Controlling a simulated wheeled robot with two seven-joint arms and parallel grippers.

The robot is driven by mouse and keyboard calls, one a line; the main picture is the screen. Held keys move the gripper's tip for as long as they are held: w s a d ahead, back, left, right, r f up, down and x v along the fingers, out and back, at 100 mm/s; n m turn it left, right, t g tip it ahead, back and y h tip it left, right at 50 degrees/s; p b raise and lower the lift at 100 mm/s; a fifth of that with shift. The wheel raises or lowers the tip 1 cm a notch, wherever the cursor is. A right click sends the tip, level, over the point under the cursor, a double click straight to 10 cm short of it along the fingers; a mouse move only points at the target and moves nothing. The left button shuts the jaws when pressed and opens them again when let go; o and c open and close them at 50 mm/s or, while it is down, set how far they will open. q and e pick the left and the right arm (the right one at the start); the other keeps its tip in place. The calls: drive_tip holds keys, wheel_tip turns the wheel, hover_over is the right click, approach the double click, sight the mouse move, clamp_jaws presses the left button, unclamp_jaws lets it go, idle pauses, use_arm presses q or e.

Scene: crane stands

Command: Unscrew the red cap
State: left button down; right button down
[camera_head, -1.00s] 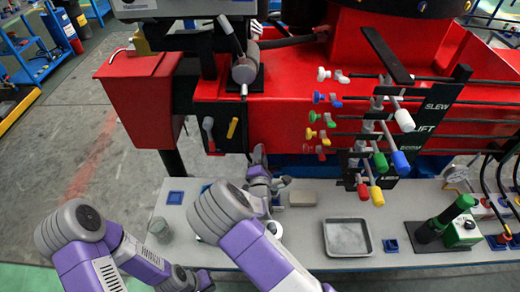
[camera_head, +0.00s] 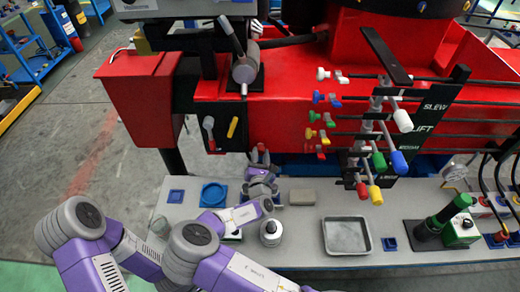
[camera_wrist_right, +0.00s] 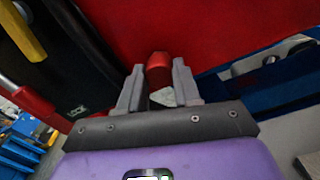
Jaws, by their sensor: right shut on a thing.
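The red cap (camera_wrist_right: 159,66) is a short red cylinder between the fingertips of my right gripper (camera_wrist_right: 157,85) in the right wrist view. The fingers are shut on it, one on each side. A pale grey patch shows between the fingers below the cap; I cannot tell what it is. In the head view my right gripper (camera_head: 262,160) points away from me, close to the red crane body, and a bit of red shows at its tips. What the cap sits on is hidden. My left gripper is hidden behind my right arm.
Levers with coloured knobs (camera_head: 378,161) stand right of the gripper. The red crane body (camera_head: 285,117) rises behind.

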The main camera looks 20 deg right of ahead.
drive_tip(key=n, duration=0.1)
drive_tip(key=n+b, duration=0.1)
drive_tip(key=n, duration=0.1)
drive_tip(key=shift+f+n, duration=0.2)
drive_tip(key=shift+n, duration=0.1)
drive_tip(key=shift+r+n, duration=0.15)
drive_tip(key=shift+n, duration=0.65)
drive_tip(key=c, duration=0.7)
unclamp_jaws()
drive_tip(key=shift+s, duration=0.1)
drive_tip(key=shift+c, duration=0.8)
